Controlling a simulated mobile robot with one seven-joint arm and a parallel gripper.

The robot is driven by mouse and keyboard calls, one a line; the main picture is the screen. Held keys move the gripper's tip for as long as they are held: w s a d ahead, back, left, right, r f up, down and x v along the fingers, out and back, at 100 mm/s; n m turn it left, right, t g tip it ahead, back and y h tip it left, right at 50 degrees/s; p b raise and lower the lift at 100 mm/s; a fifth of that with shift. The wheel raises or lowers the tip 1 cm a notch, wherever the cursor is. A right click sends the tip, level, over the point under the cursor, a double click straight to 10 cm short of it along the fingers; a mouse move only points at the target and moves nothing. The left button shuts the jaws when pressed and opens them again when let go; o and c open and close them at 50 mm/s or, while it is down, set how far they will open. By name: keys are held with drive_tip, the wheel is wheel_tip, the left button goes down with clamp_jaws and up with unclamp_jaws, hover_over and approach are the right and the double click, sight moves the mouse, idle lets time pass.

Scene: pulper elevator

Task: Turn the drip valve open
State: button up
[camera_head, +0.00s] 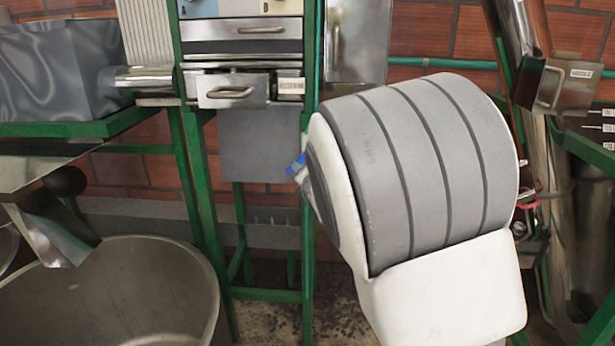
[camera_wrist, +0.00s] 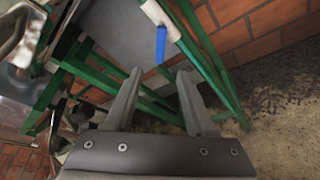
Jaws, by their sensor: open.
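A small blue handle (camera_head: 296,164) on a white fitting, which looks like the drip valve, shows just left of my arm in the head view. In the wrist view the blue handle (camera_wrist: 161,45) hangs down beside a short white pipe (camera_wrist: 157,12) near a green frame post. My gripper (camera_wrist: 160,76) is open and empty, its two fingers pointing toward the handle. The handle appears beyond the fingertips, between them in the picture, with no contact visible. In the head view my own arm hides the gripper.
A green metal frame (camera_head: 198,200) with a grey panel (camera_head: 258,145) stands around the valve. A large metal tub (camera_head: 150,290) is at lower left. A brick wall (camera_wrist: 275,35) is behind. Some bare floor (camera_wrist: 270,105) shows at right in the wrist view.

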drive_tip(key=shift+v, duration=1.45)
